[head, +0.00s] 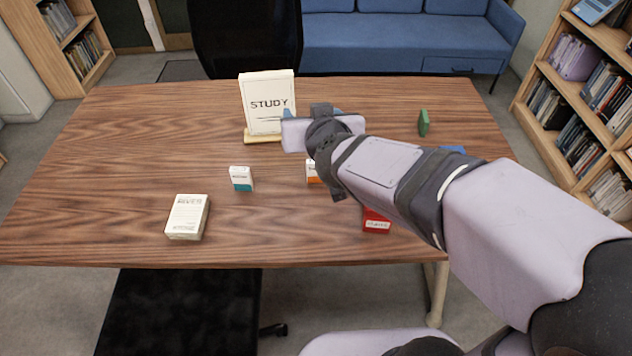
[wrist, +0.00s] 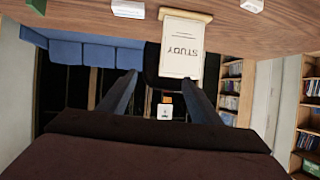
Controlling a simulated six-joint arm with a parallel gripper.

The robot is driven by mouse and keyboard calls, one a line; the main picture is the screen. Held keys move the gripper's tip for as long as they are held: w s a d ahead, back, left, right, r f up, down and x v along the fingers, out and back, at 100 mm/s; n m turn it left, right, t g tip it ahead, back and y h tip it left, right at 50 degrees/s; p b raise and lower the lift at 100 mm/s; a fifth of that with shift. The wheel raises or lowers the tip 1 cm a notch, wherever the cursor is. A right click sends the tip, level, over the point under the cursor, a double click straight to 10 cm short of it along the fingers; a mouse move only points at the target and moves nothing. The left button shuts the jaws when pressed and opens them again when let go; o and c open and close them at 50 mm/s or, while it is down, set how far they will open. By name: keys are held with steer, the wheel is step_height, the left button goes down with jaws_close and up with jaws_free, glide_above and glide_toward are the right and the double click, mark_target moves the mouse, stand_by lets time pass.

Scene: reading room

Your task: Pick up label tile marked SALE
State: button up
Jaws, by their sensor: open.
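I cannot read SALE on any tile. In the head view, a small white and teal tile (head: 241,178) stands left of centre, its print too small to read. A white and orange tile (head: 312,173) stands partly hidden behind my arm. My gripper (head: 312,112) is over the table's far half, close to the STUDY sign in the picture, fingers pointing away. The wrist view is upside down. There my gripper (wrist: 158,73) is open, its two dark fingers apart. A small white and orange shape (wrist: 164,110) shows between them; I cannot tell how far away it is.
The STUDY sign (head: 268,103) stands on a wooden base. A thick book (head: 187,216) lies front left. A red labelled box (head: 376,220) is partly under my arm. A green block (head: 423,122) and a blue object (head: 452,150) are at right. The table's left is clear.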

mark_target(312, 176)
steer(key=shift+m+t+h, duration=0.4)
steer(key=shift+h, duration=0.3)
steer(key=f, duration=1.1)
steer(key=d+f+b, duration=0.1)
steer(key=f, duration=0.5)
steer(key=shift+w+f, duration=0.3)
steer(key=shift+f, duration=0.05)
steer(key=shift+d+f+x, duration=0.1)
steer(key=shift+f+x, duration=0.05)
steer(key=shift+x, duration=1.65)
steer(key=shift+d+f+x, duration=0.1)
steer(key=shift+f+x, duration=0.05)
steer(key=shift+x, duration=1.7)
steer(key=shift+s, duration=0.1)
steer(key=c, duration=1.1)
